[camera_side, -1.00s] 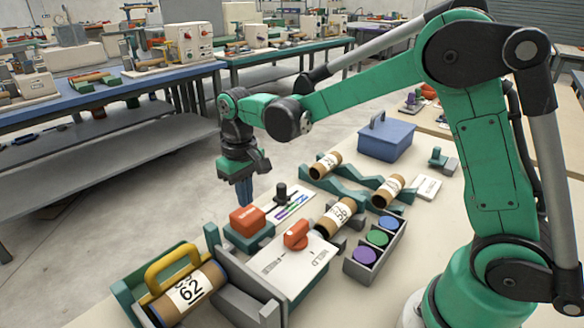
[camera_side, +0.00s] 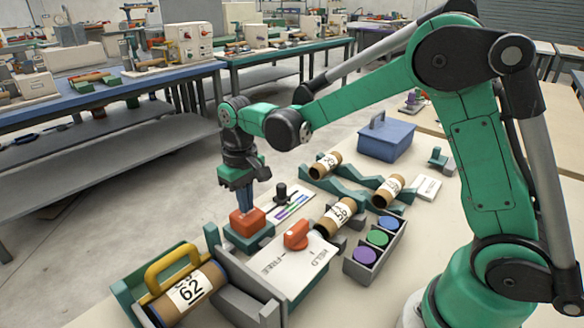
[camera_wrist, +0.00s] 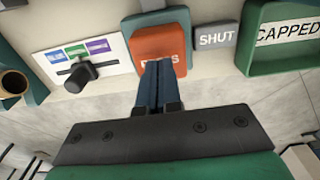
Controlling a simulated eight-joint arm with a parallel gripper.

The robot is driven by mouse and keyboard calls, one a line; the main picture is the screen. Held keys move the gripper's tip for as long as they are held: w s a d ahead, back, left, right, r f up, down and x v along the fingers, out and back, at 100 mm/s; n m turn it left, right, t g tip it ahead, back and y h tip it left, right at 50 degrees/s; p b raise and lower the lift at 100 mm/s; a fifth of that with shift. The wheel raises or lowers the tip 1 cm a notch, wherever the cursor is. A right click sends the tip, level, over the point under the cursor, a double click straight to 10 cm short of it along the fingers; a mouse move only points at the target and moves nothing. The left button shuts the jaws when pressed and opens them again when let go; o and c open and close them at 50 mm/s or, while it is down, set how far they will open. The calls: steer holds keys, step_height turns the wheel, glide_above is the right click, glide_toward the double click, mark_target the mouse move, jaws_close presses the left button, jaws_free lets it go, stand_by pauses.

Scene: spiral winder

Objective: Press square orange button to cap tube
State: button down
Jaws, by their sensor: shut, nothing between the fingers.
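The square orange button (camera_side: 247,223) sits on a dark green base. It also shows in the wrist view (camera_wrist: 160,43), its lettering partly hidden by my fingers. My gripper (camera_side: 246,208) is shut and empty, pointing down with its blue fingertips at the button's top. In the wrist view, the closed fingertips (camera_wrist: 157,66) overlap the button's near edge; I cannot tell whether they press on it.
An orange knob (camera_side: 296,235) stands on a white panel beside the button. A black slider knob (camera_wrist: 80,75) is on a colour-marked plate. Coloured caps (camera_side: 377,237) fill a grey holder.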

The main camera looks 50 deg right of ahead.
steer(key=shift+f, duration=1.4)
steer(key=shift+r, duration=4)
